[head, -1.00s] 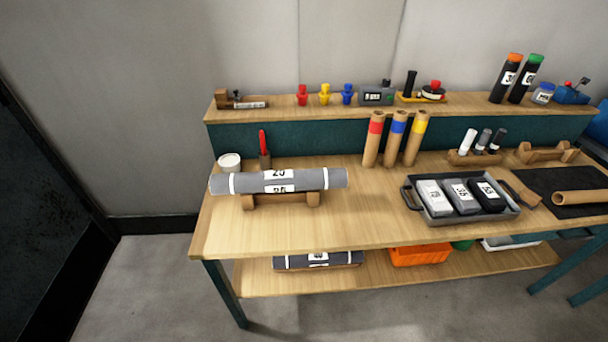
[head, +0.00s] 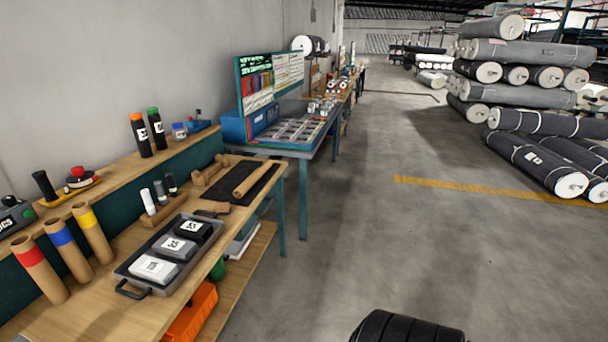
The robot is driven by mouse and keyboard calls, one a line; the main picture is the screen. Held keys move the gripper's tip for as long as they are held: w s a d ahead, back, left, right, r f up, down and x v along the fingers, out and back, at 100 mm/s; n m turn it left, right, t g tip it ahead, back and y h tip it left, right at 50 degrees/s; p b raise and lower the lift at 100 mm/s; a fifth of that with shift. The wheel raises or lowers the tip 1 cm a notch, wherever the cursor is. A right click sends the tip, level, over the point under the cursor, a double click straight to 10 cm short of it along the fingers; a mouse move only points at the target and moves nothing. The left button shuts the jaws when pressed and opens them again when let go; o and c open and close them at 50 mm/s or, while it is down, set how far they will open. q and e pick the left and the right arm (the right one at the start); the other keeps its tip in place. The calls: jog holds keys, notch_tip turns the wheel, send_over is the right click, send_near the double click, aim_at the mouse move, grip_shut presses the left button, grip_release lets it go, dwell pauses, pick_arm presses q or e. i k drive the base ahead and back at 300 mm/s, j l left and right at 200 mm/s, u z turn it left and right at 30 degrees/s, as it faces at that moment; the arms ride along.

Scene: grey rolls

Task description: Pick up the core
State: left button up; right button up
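A plain brown cardboard core (head: 257,178) lies on a black mat (head: 228,192) near the right end of the wooden workbench. Three more cardboard tubes stand upright and leaning at the left of the bench: one with a red band (head: 38,268), one with a blue band (head: 68,249) and one with a yellow band (head: 93,232). The frames do not show which tube the task means. Neither of my grippers is in view.
A grey tray (head: 128,275) with labelled blocks sits on the bench (head: 88,318), beside a wooden rack (head: 163,208) of markers. Another table (head: 300,150) stands beyond. Large grey rolls (head: 530,155) are stacked at right. The concrete floor between is open.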

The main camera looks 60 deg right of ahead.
aim_at(245, 186)
jog(key=l+z, duration=0.2)
jog(key=z, duration=1.25)
